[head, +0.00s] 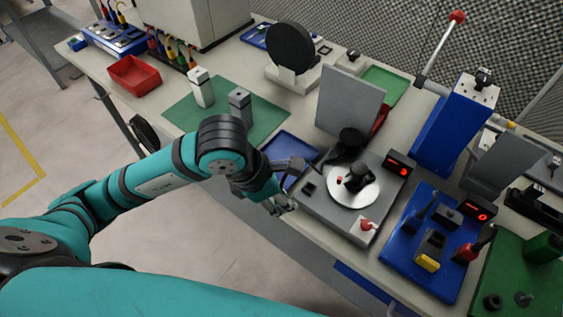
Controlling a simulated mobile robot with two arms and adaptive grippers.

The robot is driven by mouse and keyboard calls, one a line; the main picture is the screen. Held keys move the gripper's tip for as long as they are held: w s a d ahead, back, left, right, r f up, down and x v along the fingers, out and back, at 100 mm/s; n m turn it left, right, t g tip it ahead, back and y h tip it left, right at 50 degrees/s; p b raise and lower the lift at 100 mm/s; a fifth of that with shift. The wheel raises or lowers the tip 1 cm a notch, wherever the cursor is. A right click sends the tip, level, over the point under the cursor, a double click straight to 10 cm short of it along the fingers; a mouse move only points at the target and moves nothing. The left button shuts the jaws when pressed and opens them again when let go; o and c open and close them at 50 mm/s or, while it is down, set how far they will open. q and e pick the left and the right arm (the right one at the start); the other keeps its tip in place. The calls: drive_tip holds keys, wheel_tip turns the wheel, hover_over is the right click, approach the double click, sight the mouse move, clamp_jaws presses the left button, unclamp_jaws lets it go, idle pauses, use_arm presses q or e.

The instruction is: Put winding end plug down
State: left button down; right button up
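My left gripper (294,187) is at the front edge of the bench, over the near side of a blue tray (283,147) and left of a grey machine box (320,210). Its two fingers look spread apart, and I see nothing between them. The box carries a round silver plate (345,194) with a black part (358,177) standing on it. Behind the plate is a round black piece (351,138). I cannot tell which piece, if any, is the winding end plug. My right gripper is not in view.
A green mat (182,116) with two grey blocks lies to the left, with a red bin (134,75) beyond. A blue fixture (405,250) and a tall blue lever press (450,125) stand right. An upright grey panel (349,103) rises behind the machine box.

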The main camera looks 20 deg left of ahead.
use_arm(q)
drive_tip(key=shift+d+r+n+t+y, duration=0.15)
drive_tip(key=shift+n+t+y, duration=0.15)
drive_tip(key=shift+n, duration=0.8)
drive_tip(key=shift+w+n, duration=0.2)
drive_tip(key=shift+n, duration=0.1)
drive_tip(key=p, duration=0.4)
hover_over(282, 161)
drive_tip(key=shift+s+f, duration=0.2)
drive_tip(key=shift+f, duration=0.45)
drive_tip(key=shift+w+f, duration=0.1)
wheel_tip(282, 161, down, 3)
drive_tip(key=shift+r+p, duration=0.1)
drive_tip(key=shift+p, duration=0.9)
drive_tip(key=shift+f, duration=0.3)
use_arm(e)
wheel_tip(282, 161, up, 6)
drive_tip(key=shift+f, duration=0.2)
use_arm(q)
drive_tip(key=shift+f, duration=0.1)
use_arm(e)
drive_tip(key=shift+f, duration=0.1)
